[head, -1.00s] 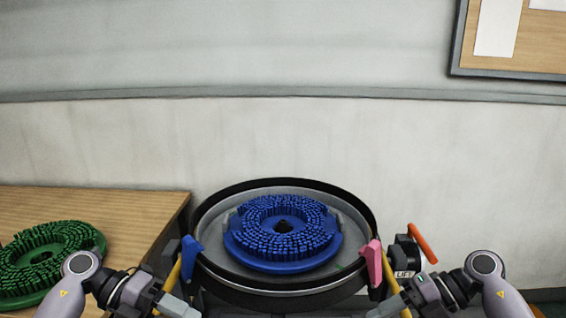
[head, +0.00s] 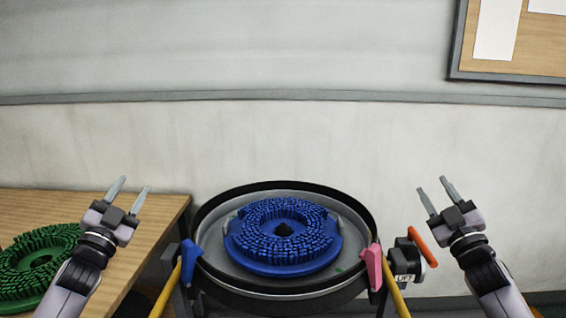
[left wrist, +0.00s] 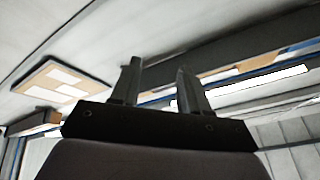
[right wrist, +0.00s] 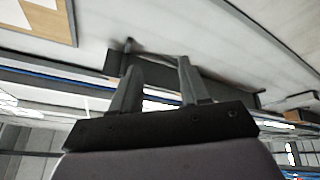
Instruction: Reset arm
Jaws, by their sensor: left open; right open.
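My left gripper (head: 132,192) is raised at the left in the head view, above the wooden table. It is open and empty, fingers pointing up. It also shows open in the left wrist view (left wrist: 158,88). My right gripper (head: 434,200) is raised at the right, beyond the orange lever. It is open and empty, fingers pointing up, and shows open in the right wrist view (right wrist: 157,85). Both grippers are apart from the round tank (head: 205,222) between them.
A blue round brush (head: 325,240) sits in the tank. A blue clip (head: 189,258) and a pink clip (head: 374,268) are at its sides. An orange lever (head: 422,246) stands at right. A green brush (head: 60,245) lies on the wooden table (head: 60,203). The wall is behind.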

